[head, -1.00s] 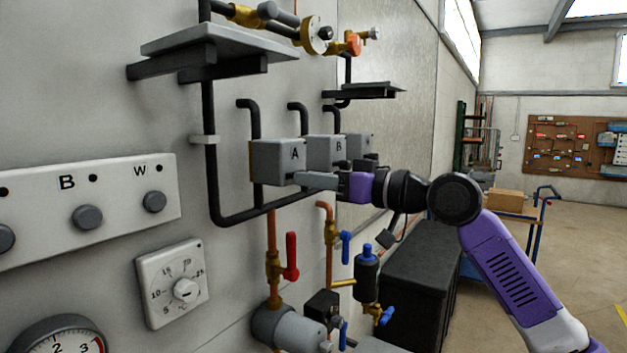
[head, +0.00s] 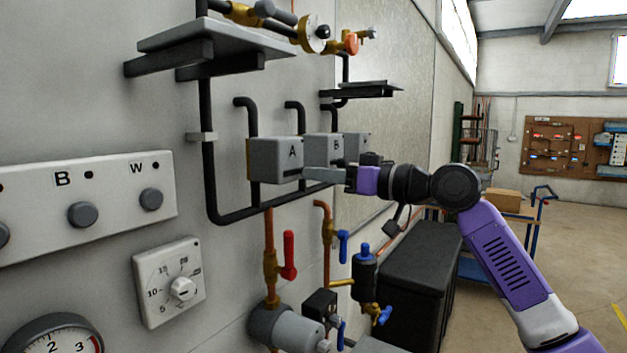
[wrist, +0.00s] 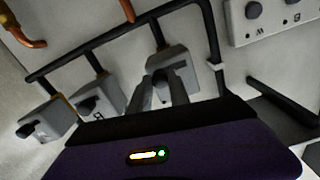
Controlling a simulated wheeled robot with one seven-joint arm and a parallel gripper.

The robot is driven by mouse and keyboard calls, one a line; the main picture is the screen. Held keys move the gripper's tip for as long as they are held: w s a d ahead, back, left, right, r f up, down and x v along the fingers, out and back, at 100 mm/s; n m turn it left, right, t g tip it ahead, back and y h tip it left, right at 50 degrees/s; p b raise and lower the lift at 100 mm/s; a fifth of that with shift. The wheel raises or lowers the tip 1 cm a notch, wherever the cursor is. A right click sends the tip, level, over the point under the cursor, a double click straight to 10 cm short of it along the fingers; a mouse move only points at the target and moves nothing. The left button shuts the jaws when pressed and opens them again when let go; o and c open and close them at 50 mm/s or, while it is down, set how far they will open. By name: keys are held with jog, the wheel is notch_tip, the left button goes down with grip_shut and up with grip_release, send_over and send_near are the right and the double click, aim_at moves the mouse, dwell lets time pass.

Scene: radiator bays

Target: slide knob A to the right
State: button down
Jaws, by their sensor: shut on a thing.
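Grey box A (head: 277,160), marked with a black A, is mounted on dark pipes at the wall. It also shows in the wrist view (wrist: 178,68). Knob A (wrist: 161,79) sits on its front, between my fingers in the wrist view. It is mostly hidden by them, and its exact place along its track cannot be told. My gripper (head: 308,179) reaches in from the right, with its grey fingers at the lower right front of box A. It is shut on knob A; the fingers (wrist: 162,92) lie either side of it in the wrist view.
Box B (head: 321,150) and a third similar box (head: 357,146) stand just right of box A, close to my wrist. A shelf (head: 215,46) juts out above. Below are a red-handled valve (head: 289,255) and copper pipes. The floor at the right is open.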

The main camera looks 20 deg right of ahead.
jog(key=shift+w+d, duration=0.1)
jog(key=shift+d, duration=0.15)
jog(key=c, duration=1.2)
grip_release()
jog(key=shift+w, duration=0.1)
jog(key=b+v, duration=0.2)
jog(key=v, duration=0.6)
jog(key=shift+a, duration=0.1)
